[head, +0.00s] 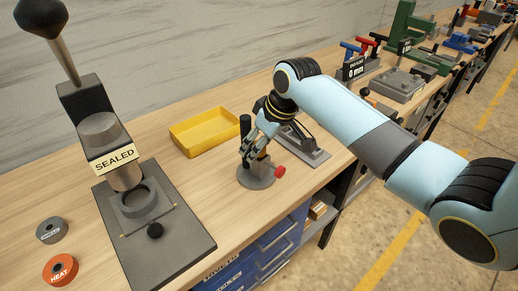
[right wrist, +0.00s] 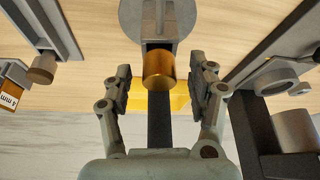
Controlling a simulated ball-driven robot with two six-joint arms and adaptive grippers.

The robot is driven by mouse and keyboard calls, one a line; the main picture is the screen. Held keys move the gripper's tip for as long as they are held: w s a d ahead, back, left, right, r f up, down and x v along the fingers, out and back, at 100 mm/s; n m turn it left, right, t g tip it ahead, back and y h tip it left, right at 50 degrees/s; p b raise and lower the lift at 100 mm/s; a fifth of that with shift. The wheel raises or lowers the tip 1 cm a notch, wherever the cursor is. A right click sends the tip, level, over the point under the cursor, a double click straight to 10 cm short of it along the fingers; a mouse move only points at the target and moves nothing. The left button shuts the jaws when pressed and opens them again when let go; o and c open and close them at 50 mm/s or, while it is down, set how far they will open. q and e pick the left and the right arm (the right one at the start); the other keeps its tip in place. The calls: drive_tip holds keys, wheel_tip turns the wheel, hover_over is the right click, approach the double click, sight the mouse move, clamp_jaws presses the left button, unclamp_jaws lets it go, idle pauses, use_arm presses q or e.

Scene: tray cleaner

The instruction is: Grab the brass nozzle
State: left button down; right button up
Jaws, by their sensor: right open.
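The brass nozzle (right wrist: 159,68) shows in the right wrist view as a short golden cylinder in front of a dark post. It sits between the two fingers of my right gripper (right wrist: 163,82), with a gap on each side. The gripper is open and does not touch it. In the head view my right gripper (head: 254,146) is at the round grey stand (head: 257,178) with a red knob (head: 280,171) and a dark post. The gripper mostly hides the nozzle there. My left gripper is not in view.
A yellow tray (head: 203,132) lies behind the stand. A grey fixture (head: 304,146) is close on the right. Bare wood lies between press and stand.

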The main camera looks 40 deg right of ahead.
clamp_jaws()
idle(0.4)
drive_tip(key=shift+r, duration=0.1)
